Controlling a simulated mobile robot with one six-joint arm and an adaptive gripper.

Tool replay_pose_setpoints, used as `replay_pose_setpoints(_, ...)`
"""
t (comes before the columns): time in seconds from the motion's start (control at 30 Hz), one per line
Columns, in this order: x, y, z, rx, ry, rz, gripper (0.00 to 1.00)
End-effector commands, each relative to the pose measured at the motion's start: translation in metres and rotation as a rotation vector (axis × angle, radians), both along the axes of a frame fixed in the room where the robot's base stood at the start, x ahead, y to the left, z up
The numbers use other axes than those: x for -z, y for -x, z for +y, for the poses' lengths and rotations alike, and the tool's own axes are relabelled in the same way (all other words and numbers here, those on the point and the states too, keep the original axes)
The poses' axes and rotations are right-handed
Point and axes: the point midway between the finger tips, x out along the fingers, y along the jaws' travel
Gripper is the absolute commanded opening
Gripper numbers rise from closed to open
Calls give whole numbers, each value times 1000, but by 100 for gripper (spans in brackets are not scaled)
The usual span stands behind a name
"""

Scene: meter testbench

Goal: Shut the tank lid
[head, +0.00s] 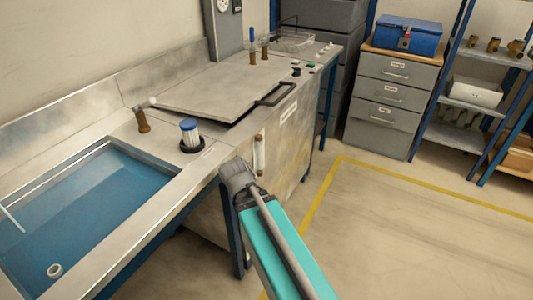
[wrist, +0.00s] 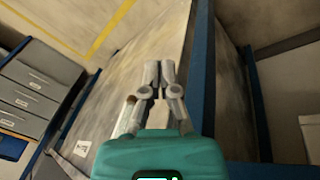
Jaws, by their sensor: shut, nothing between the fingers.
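The tank lid (head: 212,84) is a flat grey plate with a black bar handle (head: 275,95) on its right side, in the head view. It lies almost flat on the metal bench, with a dark strip under its front edge. I cannot tell whether it is fully seated. My gripper (wrist: 160,68) shows in the wrist view, shut and empty, beside the bench's front panel. It is apart from the lid. In the head view my arm's end is in front of the bench, below the lid, and the fingers cannot be made out. The lid is not visible in the wrist view.
An open blue basin (head: 85,200) fills the bench's near left. A pale cylinder (head: 259,155) is on the bench front. Floor to the right is clear, before a drawer cabinet (head: 387,98).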

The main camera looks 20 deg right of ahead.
Motion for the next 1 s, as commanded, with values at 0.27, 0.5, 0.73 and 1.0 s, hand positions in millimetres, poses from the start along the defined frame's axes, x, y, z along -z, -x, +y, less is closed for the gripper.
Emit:
replay_pose_setpoints(0.27,7,26,44,-76,-208,128,0)
replay_pose_setpoints(0.5,7,30,51,-91,-243,147,0)
replay_pose_setpoints(0.73,7,30,50,-90,-241,146,0)
replay_pose_setpoints(1.0,7,30,50,-90,-241,145,0)
